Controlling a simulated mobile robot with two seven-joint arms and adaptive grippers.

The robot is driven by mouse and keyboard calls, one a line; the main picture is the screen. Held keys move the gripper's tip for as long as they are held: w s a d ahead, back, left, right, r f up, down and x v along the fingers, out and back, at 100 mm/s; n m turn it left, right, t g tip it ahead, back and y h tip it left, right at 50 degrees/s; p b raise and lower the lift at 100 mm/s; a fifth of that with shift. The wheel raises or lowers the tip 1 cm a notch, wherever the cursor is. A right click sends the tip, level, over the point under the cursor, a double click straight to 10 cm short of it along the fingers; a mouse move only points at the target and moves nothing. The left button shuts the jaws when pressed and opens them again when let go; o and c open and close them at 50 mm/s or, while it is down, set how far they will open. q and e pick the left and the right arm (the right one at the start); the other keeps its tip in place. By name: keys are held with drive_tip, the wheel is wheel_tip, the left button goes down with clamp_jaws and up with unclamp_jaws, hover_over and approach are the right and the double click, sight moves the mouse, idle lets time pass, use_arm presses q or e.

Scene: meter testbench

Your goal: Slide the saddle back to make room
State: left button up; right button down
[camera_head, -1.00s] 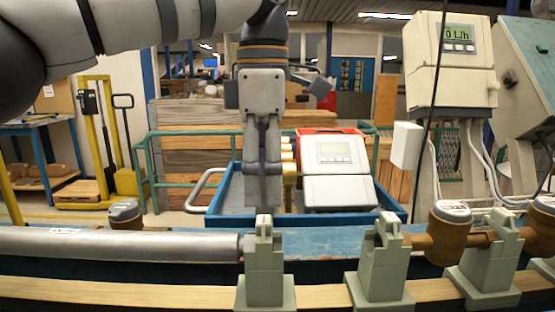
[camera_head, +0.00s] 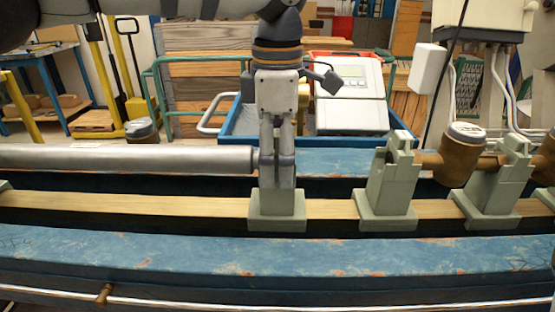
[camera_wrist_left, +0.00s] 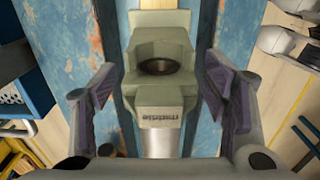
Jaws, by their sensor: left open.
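The grey-green saddle (camera_head: 277,212) stands on the wooden rail at the middle of the head view. Its upper part is hidden behind my left gripper (camera_head: 277,182), which points straight down over it. In the left wrist view the saddle (camera_wrist_left: 158,75) shows from above, with a dark round recess and lettering on its edge. My left gripper (camera_wrist_left: 160,98) is open there, one finger on each side of the saddle, with visible gaps. My right gripper is in neither view.
A silver pipe (camera_head: 120,158) lies to the left, its end close to the saddle. Two similar saddles (camera_head: 388,190) (camera_head: 490,190) stand to the right, with a brown-bodied meter (camera_head: 460,155) between them. Bare wooden rail (camera_head: 130,203) extends left of the saddle.

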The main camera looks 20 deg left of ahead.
use_arm(q)
drive_tip(key=shift+f, duration=0.6)
clamp_jaws()
drive_tip(key=shift+s+a+r+p, duration=0.2)
drive_tip(key=shift+a+p, duration=0.1)
drive_tip(key=shift+a, duration=0.3)
drive_tip(key=shift+a+f, duration=0.2)
drive_tip(key=shift+a, duration=0.2)
unclamp_jaws()
drive_tip(key=shift+d, duration=0.2)
